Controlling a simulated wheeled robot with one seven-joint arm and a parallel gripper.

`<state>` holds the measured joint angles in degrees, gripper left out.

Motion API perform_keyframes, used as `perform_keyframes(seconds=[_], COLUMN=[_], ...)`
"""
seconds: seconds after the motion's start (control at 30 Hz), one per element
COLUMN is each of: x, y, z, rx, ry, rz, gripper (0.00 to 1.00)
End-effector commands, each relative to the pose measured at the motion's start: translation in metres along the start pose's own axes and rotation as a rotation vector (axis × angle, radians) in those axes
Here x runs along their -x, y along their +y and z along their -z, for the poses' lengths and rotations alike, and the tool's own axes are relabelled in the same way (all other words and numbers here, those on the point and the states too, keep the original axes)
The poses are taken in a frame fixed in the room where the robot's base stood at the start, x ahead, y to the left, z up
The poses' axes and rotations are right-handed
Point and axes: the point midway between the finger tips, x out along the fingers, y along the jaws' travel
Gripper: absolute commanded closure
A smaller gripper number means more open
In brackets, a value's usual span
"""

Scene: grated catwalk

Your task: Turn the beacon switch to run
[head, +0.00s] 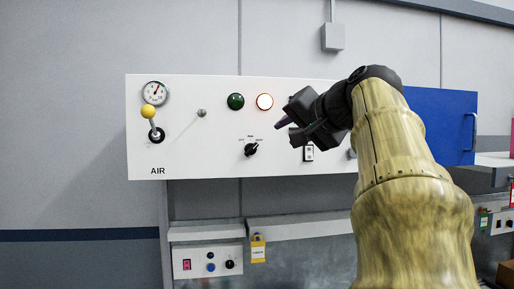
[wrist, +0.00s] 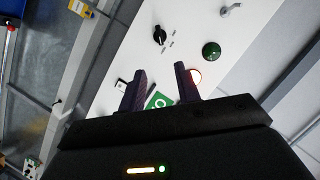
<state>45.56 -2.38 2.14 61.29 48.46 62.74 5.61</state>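A white control panel (head: 190,160) on the wall carries a black rotary knob (head: 251,149) with small labels that I cannot read. The knob's pointer is tilted to the upper right. The knob also shows in the wrist view (wrist: 159,36). A small rocker switch (head: 308,153) sits right of the knob, partly behind my gripper, and shows at left in the wrist view (wrist: 121,85). I cannot tell which control is the beacon switch. My gripper (wrist: 160,78) is open and empty, in front of the panel, apart from knob and rocker. A green label (wrist: 158,101) shows between its fingers.
A green lamp (head: 236,101) and a lit, orange-rimmed lamp (head: 265,101) sit above the knob. Left are a metal toggle (head: 201,113), a yellow-balled lever (head: 149,112) and a gauge (head: 154,92). A blue box (head: 440,125) stands right. A smaller control panel (head: 207,262) is below.

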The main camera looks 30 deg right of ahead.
Motion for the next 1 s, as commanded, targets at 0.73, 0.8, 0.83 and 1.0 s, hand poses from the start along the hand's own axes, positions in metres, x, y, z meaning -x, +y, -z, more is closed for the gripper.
perform_keyframes(seconds=[0.73, 0.8, 0.83, 1.0], x=[-0.124, -0.136, -0.141, -0.162], y=[-0.002, -0.002, -0.002, -0.001], z=[0.001, 0.001, 0.001, 0.001], rx=[-0.003, -0.002, -0.002, -0.002], ry=[-0.006, -0.005, -0.005, -0.003], rz=[-0.001, -0.002, -0.002, -0.001], gripper=[0.67, 0.67, 0.67, 0.67])
